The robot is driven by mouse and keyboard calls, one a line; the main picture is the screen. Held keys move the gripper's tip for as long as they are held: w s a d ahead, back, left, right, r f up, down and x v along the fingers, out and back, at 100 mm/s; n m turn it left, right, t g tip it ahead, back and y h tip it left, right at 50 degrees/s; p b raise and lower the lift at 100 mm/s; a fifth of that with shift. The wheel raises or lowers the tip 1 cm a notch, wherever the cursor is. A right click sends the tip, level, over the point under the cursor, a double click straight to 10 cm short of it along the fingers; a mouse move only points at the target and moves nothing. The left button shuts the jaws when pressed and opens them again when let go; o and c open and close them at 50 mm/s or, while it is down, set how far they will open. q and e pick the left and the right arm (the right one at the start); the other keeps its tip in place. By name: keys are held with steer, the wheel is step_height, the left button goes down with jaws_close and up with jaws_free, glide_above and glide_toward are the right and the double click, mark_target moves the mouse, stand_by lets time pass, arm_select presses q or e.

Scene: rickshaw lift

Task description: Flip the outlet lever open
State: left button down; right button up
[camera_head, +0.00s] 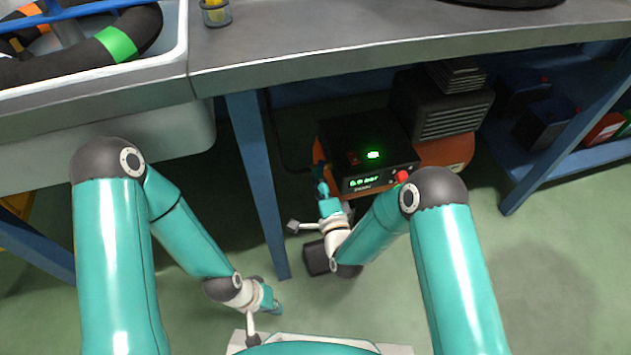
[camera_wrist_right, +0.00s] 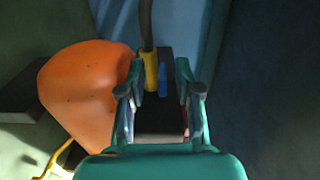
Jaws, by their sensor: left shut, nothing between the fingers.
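The compressor has an orange tank (camera_head: 447,152) under the bench, and its rounded end (camera_wrist_right: 85,95) fills the left of the right wrist view. A small blue piece (camera_wrist_right: 162,80), likely the outlet lever, stands beside a yellow fitting (camera_wrist_right: 150,70) with a dark hose. My right gripper (camera_wrist_right: 159,70) is open, with the blue piece between its fingers in the picture; contact cannot be told. In the head view my right gripper (camera_head: 320,175) is at the compressor's left end, and the lever cannot be made out there. My left gripper (camera_head: 276,306) is shut and empty, low over the floor.
A black control box (camera_head: 363,143) with green displays tops the compressor, with a red knob (camera_head: 402,176) at its front. A blue bench leg (camera_head: 258,185) stands between my forearms. The workbench edge (camera_head: 400,55) is overhead. A blue shelf (camera_head: 560,160) is at right.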

steer(key=v, duration=1.2)
